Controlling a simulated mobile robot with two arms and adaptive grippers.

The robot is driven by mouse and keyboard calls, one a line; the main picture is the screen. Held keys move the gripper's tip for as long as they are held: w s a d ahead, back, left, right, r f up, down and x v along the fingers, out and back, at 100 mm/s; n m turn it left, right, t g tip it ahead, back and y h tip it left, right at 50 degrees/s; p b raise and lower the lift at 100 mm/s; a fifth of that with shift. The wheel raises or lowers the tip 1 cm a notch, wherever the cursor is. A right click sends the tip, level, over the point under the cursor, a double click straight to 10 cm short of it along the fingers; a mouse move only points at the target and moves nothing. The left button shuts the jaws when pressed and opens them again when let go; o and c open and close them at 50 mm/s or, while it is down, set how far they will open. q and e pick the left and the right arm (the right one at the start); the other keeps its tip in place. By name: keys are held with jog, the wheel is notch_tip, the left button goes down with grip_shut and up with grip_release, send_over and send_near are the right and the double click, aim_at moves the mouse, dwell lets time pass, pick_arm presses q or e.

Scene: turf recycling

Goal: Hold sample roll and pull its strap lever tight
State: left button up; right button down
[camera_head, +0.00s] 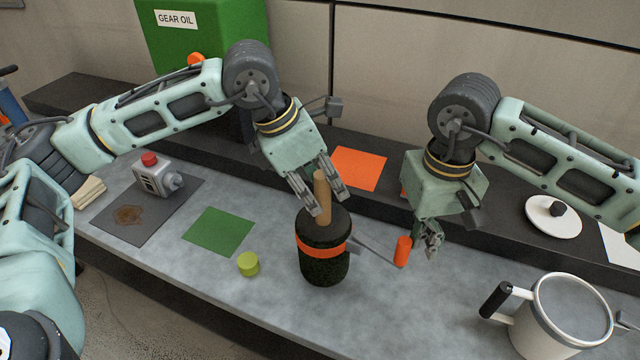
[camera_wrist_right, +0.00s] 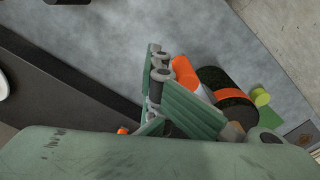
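The sample roll (camera_head: 325,266) is a dark green upright cylinder with an orange strap (camera_head: 308,249) around it and a tan core (camera_head: 322,194) rising from its top. It stands on the grey bench. My left gripper (camera_head: 329,203) is shut on the tan core from above. The strap lever's orange handle (camera_head: 402,251) sticks out right of the roll on a thin metal arm. My right gripper (camera_head: 431,249) is just right of the handle and looks open and empty. In the right wrist view the handle (camera_wrist_right: 185,74) lies just beyond the fingers, with the roll (camera_wrist_right: 228,92) behind it.
A green square (camera_head: 219,231) and a dark mat (camera_head: 120,222) lie further left. A white mug-like container (camera_head: 560,325) stands at the front right. An orange square (camera_head: 357,168) lies behind.

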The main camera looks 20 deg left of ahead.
pick_arm(q)
grip_shut()
jog(key=shift+s+f, duration=0.1)
jog(key=shift+f, duration=0.05)
pick_arm(e)
jog(key=shift+f, duration=0.1)
dwell(1.2)
jog(key=shift+s, duration=0.1)
jog(key=shift+s+a+m, duration=0.35)
jog(key=shift+s+m, duration=0.1)
jog(key=shift+s, duration=0.1)
jog(key=shift+s+a+m, duration=0.3)
jog(key=shift+s+m, duration=0.15)
jog(key=shift+s, duration=0.1)
jog(key=shift+s+a+m, duration=0.8)
jog(key=shift+s+a, duration=0.1)
jog(key=shift+s, duration=0.05)
